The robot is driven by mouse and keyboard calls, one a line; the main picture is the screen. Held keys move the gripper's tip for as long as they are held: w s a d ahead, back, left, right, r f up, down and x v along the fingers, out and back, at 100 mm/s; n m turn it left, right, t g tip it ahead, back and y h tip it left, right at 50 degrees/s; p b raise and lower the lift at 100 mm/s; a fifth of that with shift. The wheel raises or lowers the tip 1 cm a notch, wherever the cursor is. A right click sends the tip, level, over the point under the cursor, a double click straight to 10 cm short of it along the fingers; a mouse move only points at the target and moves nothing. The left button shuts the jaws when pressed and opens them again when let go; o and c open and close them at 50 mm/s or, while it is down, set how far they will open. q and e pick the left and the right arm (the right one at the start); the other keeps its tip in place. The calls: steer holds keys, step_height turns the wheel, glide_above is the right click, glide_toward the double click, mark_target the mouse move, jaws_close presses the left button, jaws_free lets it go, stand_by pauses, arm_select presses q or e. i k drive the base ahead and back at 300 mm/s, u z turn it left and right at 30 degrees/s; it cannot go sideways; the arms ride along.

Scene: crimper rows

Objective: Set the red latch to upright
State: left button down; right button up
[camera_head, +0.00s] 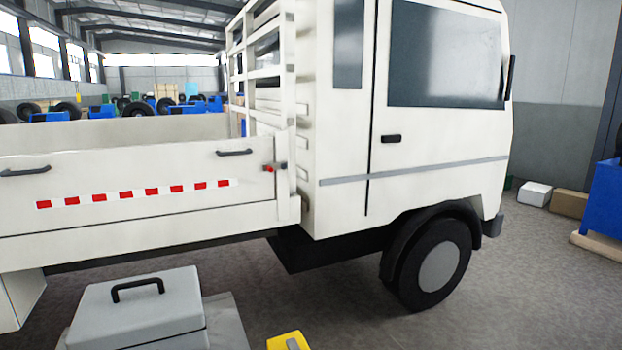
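A small red latch (270,168) sits at the right end of the white truck's side panel (130,175), by the corner post next to the cab. It looks roughly level, lying across the gap between panel and post, though it is too small to see its exact shape. Neither of my grippers shows in the head view, so nothing of mine is near the latch.
The truck's cab (345,140) and front wheel (435,262) stand to the right. A grey lidded box (140,310) with a black handle is low in front, beside a partly cut-off yellow object (280,342). Grey floor (500,290) is open at right.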

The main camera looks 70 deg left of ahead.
mark_target(270, 167)
steer(key=i, duration=1.75)
steer(key=u, duration=2.3)
steer(key=i, duration=1.65)
steer(key=u, duration=2.8)
steer(key=i, duration=0.5)
steer(key=z, duration=0.05)
